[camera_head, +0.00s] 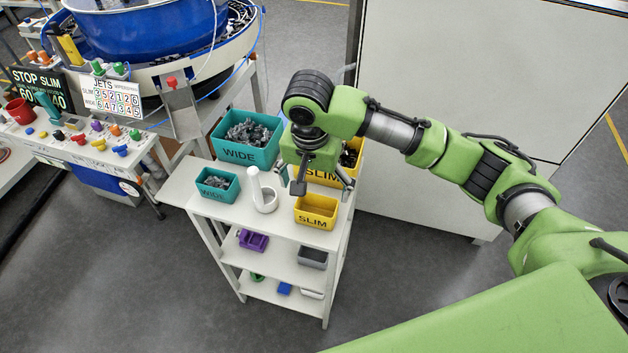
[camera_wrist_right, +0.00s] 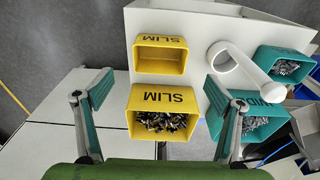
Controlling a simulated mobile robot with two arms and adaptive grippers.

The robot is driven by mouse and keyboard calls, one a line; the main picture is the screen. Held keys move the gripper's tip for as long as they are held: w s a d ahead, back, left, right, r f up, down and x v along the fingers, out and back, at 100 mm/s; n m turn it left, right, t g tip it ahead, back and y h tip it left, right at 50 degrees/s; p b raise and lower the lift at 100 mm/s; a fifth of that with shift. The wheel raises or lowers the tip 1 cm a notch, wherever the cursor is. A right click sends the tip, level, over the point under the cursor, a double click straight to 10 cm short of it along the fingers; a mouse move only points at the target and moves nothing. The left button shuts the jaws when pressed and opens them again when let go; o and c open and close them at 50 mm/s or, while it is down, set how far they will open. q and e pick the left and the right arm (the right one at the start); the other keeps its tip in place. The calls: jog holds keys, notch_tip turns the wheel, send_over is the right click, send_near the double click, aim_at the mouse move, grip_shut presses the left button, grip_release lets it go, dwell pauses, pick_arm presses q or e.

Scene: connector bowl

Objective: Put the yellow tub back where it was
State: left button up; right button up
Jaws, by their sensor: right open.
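The small yellow tub (camera_head: 317,212) marked SLIM stands upright on the front right of the white shelf's top (camera_head: 240,211) and looks empty. It also shows at the top of the right wrist view (camera_wrist_right: 161,68). A larger yellow SLIM tub (camera_wrist_right: 134,122) holding metal connectors stands behind it, partly hidden by my right gripper in the head view. My right gripper (camera_head: 322,187) is open and empty, above and just behind the small tub, apart from it. My left gripper is not in view.
A white holder with a slanted tube (camera_head: 264,197) stands left of the small tub. A large teal WIDE tub (camera_head: 246,140) and a small teal one (camera_head: 216,185) hold connectors. A white cabinet (camera_head: 440,100) rises behind. Lower shelves hold a purple part (camera_head: 252,240) and others.

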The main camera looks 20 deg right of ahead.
jog(key=shift+s+a+r, duration=0.1)
jog(key=shift+s+r, duration=0.05)
jog(key=shift+r, duration=1.3)
